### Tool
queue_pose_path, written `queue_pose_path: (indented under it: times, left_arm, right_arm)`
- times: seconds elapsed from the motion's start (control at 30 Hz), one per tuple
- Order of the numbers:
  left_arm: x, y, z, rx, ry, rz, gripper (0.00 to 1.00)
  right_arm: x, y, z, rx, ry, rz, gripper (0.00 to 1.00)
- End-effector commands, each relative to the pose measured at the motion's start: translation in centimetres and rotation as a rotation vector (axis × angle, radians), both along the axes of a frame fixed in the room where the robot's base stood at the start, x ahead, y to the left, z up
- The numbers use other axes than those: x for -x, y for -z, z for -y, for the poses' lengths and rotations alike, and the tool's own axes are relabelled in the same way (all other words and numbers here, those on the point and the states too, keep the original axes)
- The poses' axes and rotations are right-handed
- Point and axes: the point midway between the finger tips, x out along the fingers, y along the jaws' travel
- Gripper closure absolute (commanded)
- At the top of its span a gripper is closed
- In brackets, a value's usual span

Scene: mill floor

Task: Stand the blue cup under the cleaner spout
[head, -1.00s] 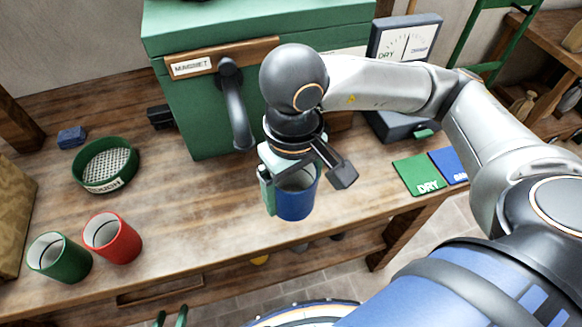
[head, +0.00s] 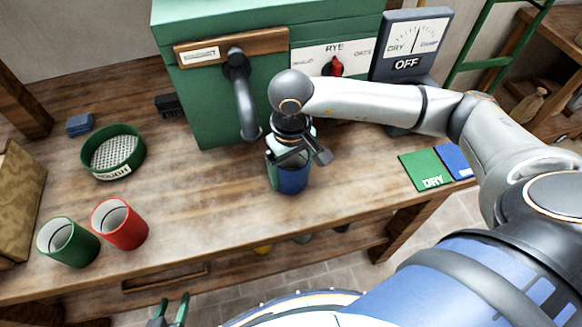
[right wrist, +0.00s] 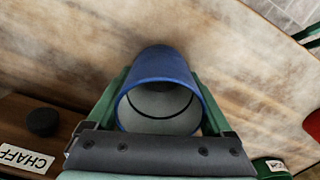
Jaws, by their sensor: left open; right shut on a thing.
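The blue cup (head: 293,182) is upright in my right gripper (head: 290,157), which is shut on it. The right wrist view shows the cup (right wrist: 160,66) between the two green fingers, its pale inside empty. The cleaner spout (head: 244,97) is a dark bent pipe on the front of the green machine (head: 190,105). The cup is right of the spout's lower end and nearer me, not under it. I cannot tell whether the cup touches the bench. My left gripper (head: 172,311) is open at the bottom edge, low in front of the bench.
A green cup (head: 68,243) and a red cup (head: 120,224) stand at the bench's front left. A round sieve (head: 113,152) sits behind them. Green (head: 425,170) and blue (head: 455,161) mats lie at right. The bench (head: 200,205) is clear in front of the spout.

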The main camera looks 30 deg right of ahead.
Motion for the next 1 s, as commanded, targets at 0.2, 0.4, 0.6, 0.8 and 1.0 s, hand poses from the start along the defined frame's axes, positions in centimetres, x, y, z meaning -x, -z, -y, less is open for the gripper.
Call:
queue_pose_path:
  times: [0.2,0.4,0.6,0.8,1.0]
  left_arm:
    - [0.1,0.4,0.0,-0.001,0.000,-0.003,0.50]
    - [0.2,0.6,0.2,0.002,0.004,-0.007,0.50]
    - [0.0,0.2,0.4,0.006,0.006,0.000,0.50]
    - [0.0,-0.6,0.4,0.006,0.005,0.003,0.50]
    - [-0.1,-0.1,0.1,0.001,0.001,0.003,0.50]
  right_arm:
    - [0.0,0.1,0.0,0.000,0.000,0.001,0.84]
    - [0.0,0.3,0.0,0.000,0.000,0.000,0.03]
    - [0.0,0.3,0.0,0.000,0.001,0.000,0.00]
    - [0.0,-0.4,0.0,0.000,0.001,0.000,0.00]
    - [-0.2,-4.0,-0.1,-0.001,0.000,0.006,0.00]
